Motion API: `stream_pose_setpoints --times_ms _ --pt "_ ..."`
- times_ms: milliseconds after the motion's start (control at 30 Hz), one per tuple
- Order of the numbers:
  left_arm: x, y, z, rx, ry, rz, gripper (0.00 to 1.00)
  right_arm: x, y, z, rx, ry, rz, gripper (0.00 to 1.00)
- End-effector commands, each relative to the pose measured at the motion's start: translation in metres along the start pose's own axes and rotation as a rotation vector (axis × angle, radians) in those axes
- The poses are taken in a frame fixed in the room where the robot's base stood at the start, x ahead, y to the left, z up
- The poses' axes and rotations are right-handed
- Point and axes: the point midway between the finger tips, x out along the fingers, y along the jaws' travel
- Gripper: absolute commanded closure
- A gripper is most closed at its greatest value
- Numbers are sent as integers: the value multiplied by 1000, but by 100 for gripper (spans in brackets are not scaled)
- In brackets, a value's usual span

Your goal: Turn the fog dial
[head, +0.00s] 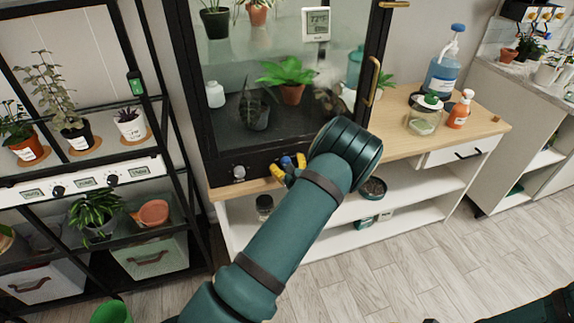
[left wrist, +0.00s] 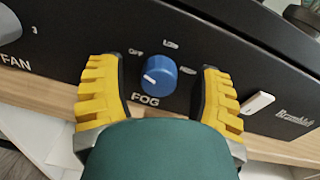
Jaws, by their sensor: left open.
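The fog dial (left wrist: 159,76) is a round blue knob on the cabinet's black front panel (head: 225,171), above the word FOG. Its white mark sits on the knob's left side, toward the lower left. An OFF label is at its upper left and another label above it; a label to its right is partly hidden. My left gripper (left wrist: 157,68) is open, with one yellow finger on each side of the dial and gaps visible to both. In the head view the blue dial (head: 286,161) shows beside the yellow fingers, partly covered by my arm. My right gripper is not in view.
A grey FAN knob (left wrist: 10,26) is left of the dial; a white switch (left wrist: 257,102) is to its right. Above the panel is the glass plant cabinet (head: 240,70). A jar (head: 424,115) and an orange bottle (head: 460,108) stand on the wooden top to the right.

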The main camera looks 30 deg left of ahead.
Motion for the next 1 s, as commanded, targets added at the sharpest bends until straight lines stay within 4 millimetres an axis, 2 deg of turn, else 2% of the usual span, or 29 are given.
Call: stream_pose_setpoints --times_ms 333,467,500,533,800,1000 --pt "3 0 0 0 0 1 36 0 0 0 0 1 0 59" --pt "3 0 0 0 0 1 82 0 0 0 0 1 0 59" --pt "3 0 0 0 0 1 96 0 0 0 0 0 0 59" --pt "3 0 0 0 0 1 100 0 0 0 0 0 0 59" --pt "3 0 1 14 -2 0 100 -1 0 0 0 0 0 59" --pt "3 -1 2 90 -6 -1 100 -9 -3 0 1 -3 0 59"
